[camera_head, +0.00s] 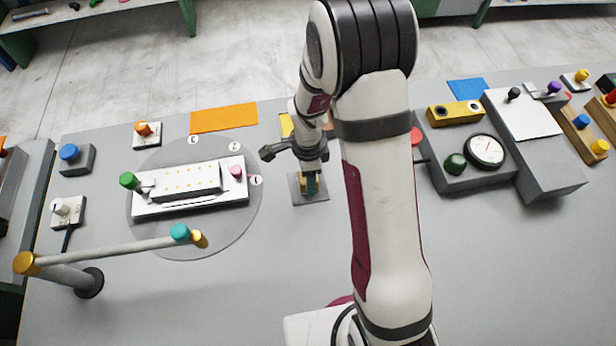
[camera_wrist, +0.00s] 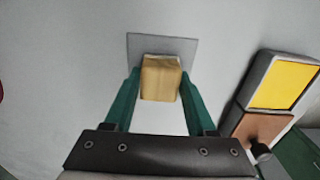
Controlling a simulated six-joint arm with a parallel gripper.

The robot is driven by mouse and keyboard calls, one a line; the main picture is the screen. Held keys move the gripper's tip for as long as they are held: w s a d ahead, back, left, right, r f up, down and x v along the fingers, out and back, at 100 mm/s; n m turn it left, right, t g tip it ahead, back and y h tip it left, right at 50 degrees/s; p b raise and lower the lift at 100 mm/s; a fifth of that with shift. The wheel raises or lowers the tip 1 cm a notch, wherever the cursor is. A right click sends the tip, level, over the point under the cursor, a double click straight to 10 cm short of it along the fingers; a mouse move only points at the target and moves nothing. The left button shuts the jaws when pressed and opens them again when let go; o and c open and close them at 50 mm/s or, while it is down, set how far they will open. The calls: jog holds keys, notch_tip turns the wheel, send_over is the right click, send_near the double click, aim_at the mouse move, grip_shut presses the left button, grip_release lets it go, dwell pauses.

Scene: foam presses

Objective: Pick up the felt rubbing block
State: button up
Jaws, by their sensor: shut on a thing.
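The felt rubbing block (camera_wrist: 160,78) shows as a light wooden block in the wrist view, with no felt face visible. My gripper (camera_wrist: 161,88) has its two green fingers on either side of it and is shut on it. The block lies over a grey square pad (camera_wrist: 134,45). In the head view my gripper (camera_head: 308,185) points down at the pad (camera_head: 318,196), and the block is mostly hidden by the fingers. I cannot tell whether the block touches the pad.
A round plate (camera_head: 150,226) with a white fixture (camera_head: 206,203) lies to the left. A jointed bar (camera_head: 120,249) stands in front of it. A gauge box (camera_head: 470,178) stands to the right, beyond my arm. A yellow-topped box (camera_wrist: 284,84) stands near the gripper. Bare table lies in front.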

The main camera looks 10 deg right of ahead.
jog(key=r, duration=0.3)
jog(key=d+r, duration=0.1)
jog(key=shift+s+d+r, duration=0.1)
jog(key=shift+s+r, duration=0.15)
jog(key=shift+r, duration=0.1)
jog(key=s+d+r, duration=0.4)
jog(key=d+r, duration=0.2)
jog(key=d, duration=0.3)
jog(key=shift+s+d, duration=0.15)
jog(key=shift+s, duration=0.25)
jog(key=o, duration=0.9)
jog(key=shift+r, duration=0.1)
jog(key=shift+c, duration=0.2)
jog(key=c, duration=0.7)
